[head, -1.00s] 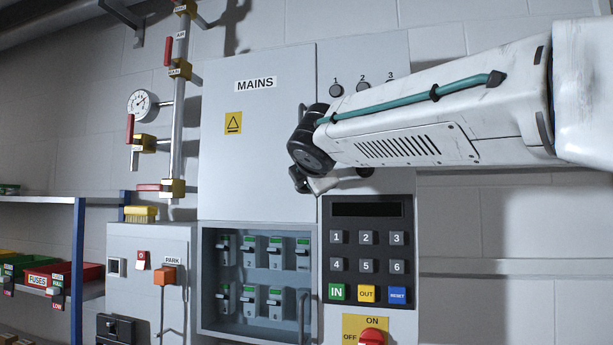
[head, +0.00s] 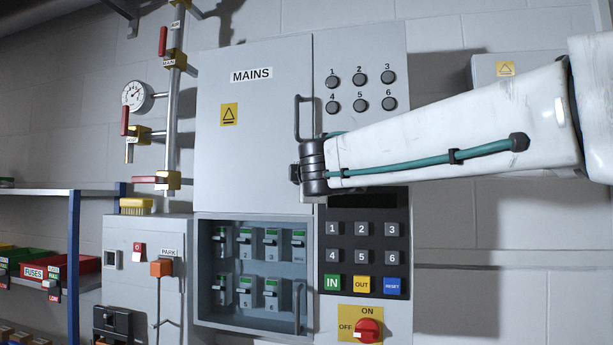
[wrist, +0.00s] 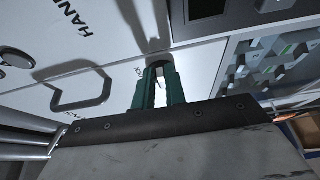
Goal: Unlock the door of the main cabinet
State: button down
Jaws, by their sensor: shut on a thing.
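The main cabinet's door (head: 262,130), labelled MAINS, is closed in the head view. Its dark bar handle (head: 298,118) is on its right edge and also shows in the wrist view (wrist: 80,91). My gripper (wrist: 158,72) has its green fingers shut on a small pale thing, which looks like a key (wrist: 158,71) but is mostly hidden between them. The fingertips are at the door's surface near its lower right corner, below the handle. In the head view, my wrist hides the fingers and the lock area. I cannot tell how far the key is turned.
A breaker compartment (head: 204,318) is below the door. A keypad panel (head: 345,227) with a red rotary switch (head: 368,330) is at lower right. Numbered round buttons (head: 360,105) are above my arm. Pipes with red-handled valves (head: 165,120) stand left of the cabinet.

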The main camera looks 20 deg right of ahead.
dwell(0.3)
jog(key=c, duration=1.4)
grip_release()
jog(key=shift+c, duration=0.2)
jog(key=v, duration=0.7)
jog(key=shift+s, duration=0.35)
jog(key=shift+a+f, duration=0.1)
